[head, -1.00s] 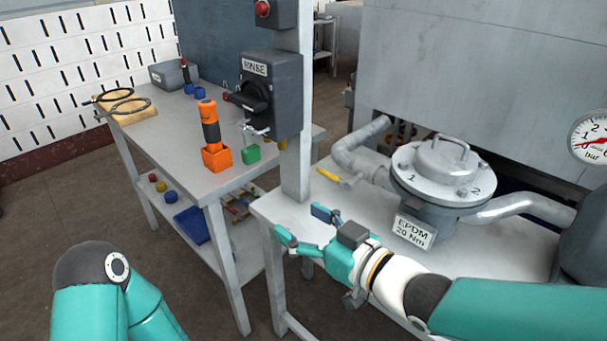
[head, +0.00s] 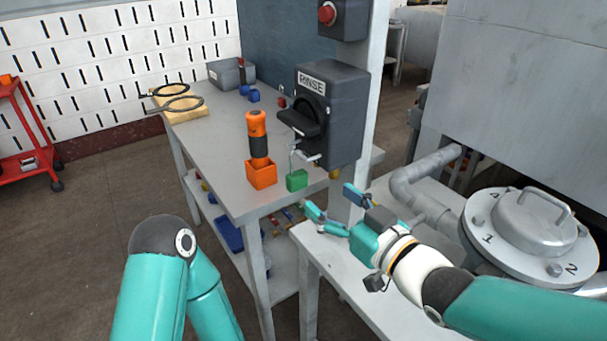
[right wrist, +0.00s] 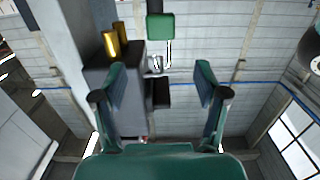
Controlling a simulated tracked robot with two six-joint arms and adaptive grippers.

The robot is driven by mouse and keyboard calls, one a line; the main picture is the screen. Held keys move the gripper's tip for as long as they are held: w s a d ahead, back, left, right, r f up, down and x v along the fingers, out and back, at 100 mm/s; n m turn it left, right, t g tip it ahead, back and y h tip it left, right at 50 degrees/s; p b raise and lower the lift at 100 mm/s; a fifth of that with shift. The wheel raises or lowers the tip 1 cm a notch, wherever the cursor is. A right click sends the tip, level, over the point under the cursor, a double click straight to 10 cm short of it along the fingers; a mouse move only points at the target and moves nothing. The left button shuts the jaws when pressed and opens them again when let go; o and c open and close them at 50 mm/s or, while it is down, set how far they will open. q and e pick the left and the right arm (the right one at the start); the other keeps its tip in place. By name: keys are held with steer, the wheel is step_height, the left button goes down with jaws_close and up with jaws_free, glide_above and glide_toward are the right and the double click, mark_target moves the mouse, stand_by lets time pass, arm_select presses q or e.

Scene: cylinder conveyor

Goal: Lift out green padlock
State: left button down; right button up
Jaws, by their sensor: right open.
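The green padlock (head: 297,180) hangs by its shackle from the hasp (head: 304,154) under the dark grey RINSE switch box (head: 341,120). In the right wrist view the green padlock (right wrist: 160,27) is at the top centre, its shackle running to the metal hasp (right wrist: 156,63). My right gripper (head: 331,198) is open and empty, below and to the right of the padlock in the head view. It also shows in the right wrist view (right wrist: 161,75), its fingers apart with the padlock beyond them, not touching. My left gripper is out of view; only part of that arm shows.
The switch box is on a grey post (head: 372,100). Two brass-coloured cylinders (right wrist: 115,41) are beside the hasp. An orange-handled tool (head: 257,135) stands in an orange holder (head: 261,174) on the grey bench (head: 215,150). A lidded vessel (head: 528,235) and pipe are at right.

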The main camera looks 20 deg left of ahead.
mark_target(300, 176)
steer(key=p+x, duration=0.1)
steer(key=x, duration=1)
steer(key=shift+s, duration=0.1)
